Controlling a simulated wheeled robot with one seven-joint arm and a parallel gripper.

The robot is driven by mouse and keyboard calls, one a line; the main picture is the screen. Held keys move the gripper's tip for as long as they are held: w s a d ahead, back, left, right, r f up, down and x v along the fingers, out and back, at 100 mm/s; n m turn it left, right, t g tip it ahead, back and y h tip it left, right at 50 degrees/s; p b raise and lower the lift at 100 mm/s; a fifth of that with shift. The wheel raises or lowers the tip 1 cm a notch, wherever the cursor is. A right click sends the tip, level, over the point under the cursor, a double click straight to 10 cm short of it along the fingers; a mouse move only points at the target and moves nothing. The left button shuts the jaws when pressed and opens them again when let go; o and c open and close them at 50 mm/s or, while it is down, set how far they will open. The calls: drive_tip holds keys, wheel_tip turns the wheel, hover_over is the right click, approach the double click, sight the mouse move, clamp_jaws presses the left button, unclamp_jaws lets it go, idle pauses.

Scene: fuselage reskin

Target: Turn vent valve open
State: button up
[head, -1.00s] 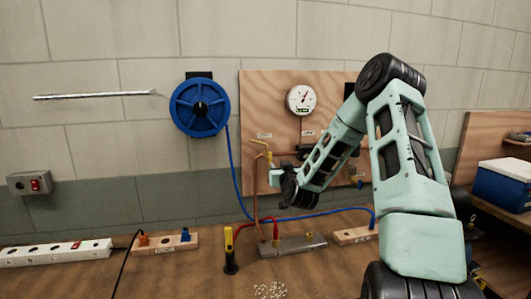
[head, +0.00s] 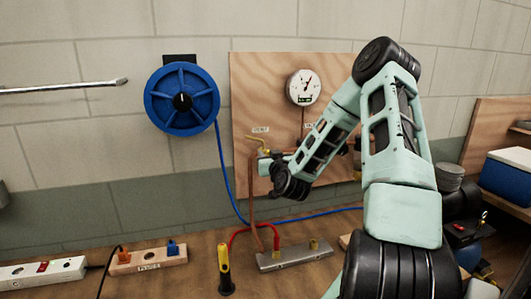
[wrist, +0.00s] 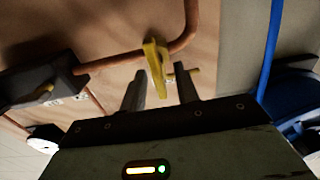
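The yellow valve handle (wrist: 155,58) sits on a copper pipe (wrist: 115,60) against the plywood panel in the wrist view. In the head view a yellow part of it (head: 254,139) shows under a small label (head: 260,129). My gripper (wrist: 161,88) is open. Its two fingers are apart, with the lower part of the yellow handle between their tips; contact cannot be told. In the head view my gripper (head: 267,165) is at the panel's lower left, and my wrist hides part of the valve area.
A round gauge (head: 303,87) is on the plywood panel (head: 255,80). A metal manifold (head: 294,255) and a yellow-black tool (head: 224,265) are on the bench below.

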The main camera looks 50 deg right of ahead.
clamp_jaws()
drive_tip(key=shift+a+n+b, duration=0.1)
drive_tip(key=shift+n+b, duration=0.2)
drive_tip(key=shift+b, duration=0.2)
drive_tip(key=n+b, duration=0.1)
drive_tip(key=b, duration=0.1)
drive_tip(key=shift+w+a+f+n+b, duration=0.15)
drive_tip(key=shift+w+f+n+b, duration=0.05)
drive_tip(key=shift+n+b, duration=0.2)
drive_tip(key=shift+w+a+f+n+b, duration=0.1)
drive_tip(key=shift+a+f+n+b, duration=0.1)
drive_tip(key=shift+n+b, duration=2.55)
drive_tip(key=shift+w+a+f+n+b, duration=0.1)
drive_tip(key=shift+f+n+b, duration=0.15)
drive_tip(key=shift+n+b, duration=2.55)
drive_tip(key=shift+a+f+n+b, duration=0.2)
drive_tip(key=shift+n+b, duration=1.95)
drive_tip(key=shift+b, duration=1.2)
drive_tip(key=shift+d, duration=0.1)
